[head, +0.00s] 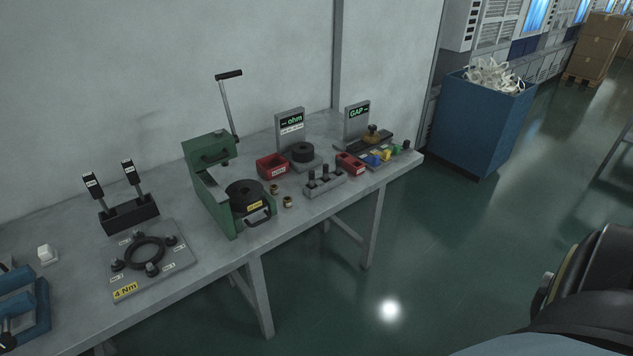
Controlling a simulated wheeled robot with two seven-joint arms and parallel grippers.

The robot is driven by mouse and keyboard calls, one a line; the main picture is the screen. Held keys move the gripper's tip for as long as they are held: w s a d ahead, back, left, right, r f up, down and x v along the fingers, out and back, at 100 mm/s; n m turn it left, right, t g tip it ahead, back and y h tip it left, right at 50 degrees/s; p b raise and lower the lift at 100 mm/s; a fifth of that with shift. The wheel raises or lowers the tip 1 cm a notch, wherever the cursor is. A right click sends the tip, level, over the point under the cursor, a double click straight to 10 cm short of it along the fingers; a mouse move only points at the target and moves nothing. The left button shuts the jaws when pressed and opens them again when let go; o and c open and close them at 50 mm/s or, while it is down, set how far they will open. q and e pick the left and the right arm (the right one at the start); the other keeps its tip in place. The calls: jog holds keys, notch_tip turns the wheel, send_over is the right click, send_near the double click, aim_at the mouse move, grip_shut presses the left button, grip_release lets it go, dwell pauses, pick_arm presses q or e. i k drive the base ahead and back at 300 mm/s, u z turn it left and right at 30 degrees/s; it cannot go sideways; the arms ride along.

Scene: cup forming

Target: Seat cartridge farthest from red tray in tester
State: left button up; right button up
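A grey rack (323,186) holds a row of upright dark pieces, which may be the cartridges, near the table's front edge. Two small brass-and-dark cylinders stand left of it, one behind (274,189) and one in front (287,202); I cannot tell which kind is the cartridge. A tester with an "ohm" display (290,126) stands behind the rack, with a black round block (303,152) on its base. A red tray (272,166) sits left of that base, and another red tray (349,163) sits right of the rack. Neither gripper is in view.
A green lever press (212,185) with a black round die stands left of the trays. A "GAP" gauge (357,121) and coloured pieces (386,155) are at the table's right end. A "4 Nm" plate (179,276) with a ring lies left. A blue bin (480,130) stands beyond.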

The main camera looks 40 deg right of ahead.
aim_at(290, 125)
jog(key=u, duration=0.2)
jog(key=k, duration=0.3)
jog(key=z, duration=1.2)
jog(key=i, duration=1.5)
jog(key=u, duration=0.85)
